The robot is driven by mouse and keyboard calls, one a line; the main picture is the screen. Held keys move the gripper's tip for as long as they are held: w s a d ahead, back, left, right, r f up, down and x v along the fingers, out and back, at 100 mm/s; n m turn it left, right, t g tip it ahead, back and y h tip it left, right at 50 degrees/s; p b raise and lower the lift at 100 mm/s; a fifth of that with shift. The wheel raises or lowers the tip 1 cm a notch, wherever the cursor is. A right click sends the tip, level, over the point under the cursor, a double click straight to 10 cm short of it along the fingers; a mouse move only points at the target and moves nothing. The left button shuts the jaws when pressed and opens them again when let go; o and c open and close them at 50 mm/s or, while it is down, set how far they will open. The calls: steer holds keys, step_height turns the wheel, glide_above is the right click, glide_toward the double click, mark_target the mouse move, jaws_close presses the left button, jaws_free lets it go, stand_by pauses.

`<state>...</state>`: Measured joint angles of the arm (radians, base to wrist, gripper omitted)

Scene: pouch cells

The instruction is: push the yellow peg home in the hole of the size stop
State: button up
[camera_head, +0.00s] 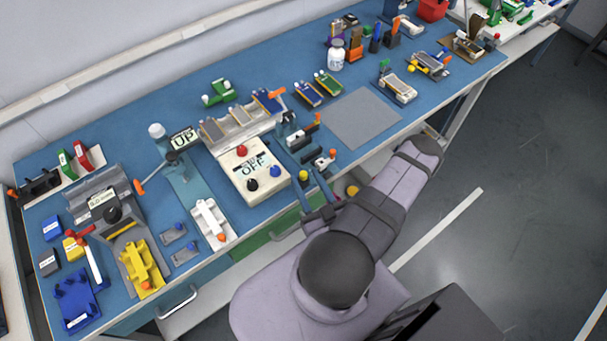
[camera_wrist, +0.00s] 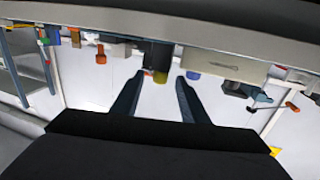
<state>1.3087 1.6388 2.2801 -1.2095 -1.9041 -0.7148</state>
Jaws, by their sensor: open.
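The yellow peg (camera_head: 304,175) shows as a small round yellow end near the front edge of the bench, beside my gripper's fingers. In the wrist view the yellow peg (camera_wrist: 160,77) appears between the two fingertips, below a dark block (camera_wrist: 158,52). This block may be the size stop; I cannot tell for sure. The hole is hidden, and I cannot tell how deep the peg sits. My gripper (camera_wrist: 161,75) is open, with a clear gap between its fingers and nothing visibly held.
A blue knob (camera_wrist: 193,74) and an orange knob (camera_wrist: 100,52) flank the yellow peg. A white box marked OFF (camera_head: 252,172) stands left of my fingers. A grey mat (camera_head: 364,118) lies clear to the right. A second yellow thing (camera_head: 352,190) shows by my arm.

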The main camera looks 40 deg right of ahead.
steer(key=shift+c, duration=0.2)
jaws_close()
steer(key=shift+r, duration=0.2)
step_height(320, 180, up, 10)
steer(key=p, duration=0.9)
steer(key=shift+f, duration=0.15)
steer(key=shift+f, duration=0.1)
steer(key=w+d+b, duration=0.1)
steer(key=d+b, duration=0.4)
steer(key=d, duration=0.2)
steer(key=shift+w+d+b, duration=0.25)
steer(key=shift+b, duration=0.15)
